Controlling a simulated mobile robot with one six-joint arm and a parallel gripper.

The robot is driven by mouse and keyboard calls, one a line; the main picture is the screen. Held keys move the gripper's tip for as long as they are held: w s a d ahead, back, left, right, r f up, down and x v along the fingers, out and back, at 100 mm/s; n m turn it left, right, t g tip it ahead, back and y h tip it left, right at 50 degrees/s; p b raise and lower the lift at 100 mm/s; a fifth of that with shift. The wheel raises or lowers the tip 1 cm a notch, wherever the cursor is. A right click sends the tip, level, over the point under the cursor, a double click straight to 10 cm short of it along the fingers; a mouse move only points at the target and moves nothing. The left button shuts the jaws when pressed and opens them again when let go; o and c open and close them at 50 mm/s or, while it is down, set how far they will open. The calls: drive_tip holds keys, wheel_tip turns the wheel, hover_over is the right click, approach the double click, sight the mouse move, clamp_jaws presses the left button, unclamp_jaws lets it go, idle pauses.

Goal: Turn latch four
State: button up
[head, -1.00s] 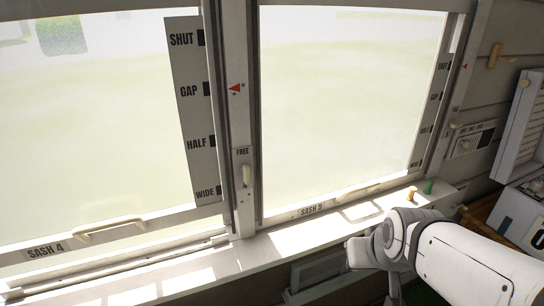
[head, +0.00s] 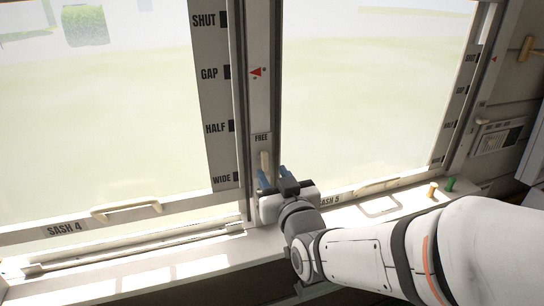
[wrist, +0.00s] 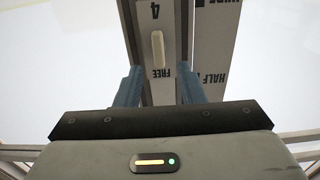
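Latch four is a small cream lever (head: 264,160) on the white post right of sash 4 (head: 65,229). It lies in line with the post, by the label FREE (head: 261,138). In the wrist view the lever (wrist: 158,48) sits between the labels 4 and FREE, which look upside down. My gripper (head: 274,178) is just below the lever in the head view. Its blue fingers (wrist: 158,84) are open and apart, with the post showing between them. The lever is beyond the fingertips in the wrist view, and nothing is held. The lever's lower end is partly hidden in the head view.
A scale strip (head: 211,100) reads SHUT, GAP, HALF, WIDE, with a red arrow (head: 258,72) beside GAP. Sash 4 has a cream handle (head: 127,211). Sash 5's handle (head: 377,186) is at right. An orange peg (head: 432,190) and a green peg (head: 449,184) stand on the sill.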

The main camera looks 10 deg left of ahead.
sight(266, 162)
drive_tip(key=x, duration=0.5)
drive_tip(key=shift+w+a+p, duration=0.1)
drive_tip(key=shift+w+p, duration=0.25)
drive_tip(key=shift+p, duration=0.05)
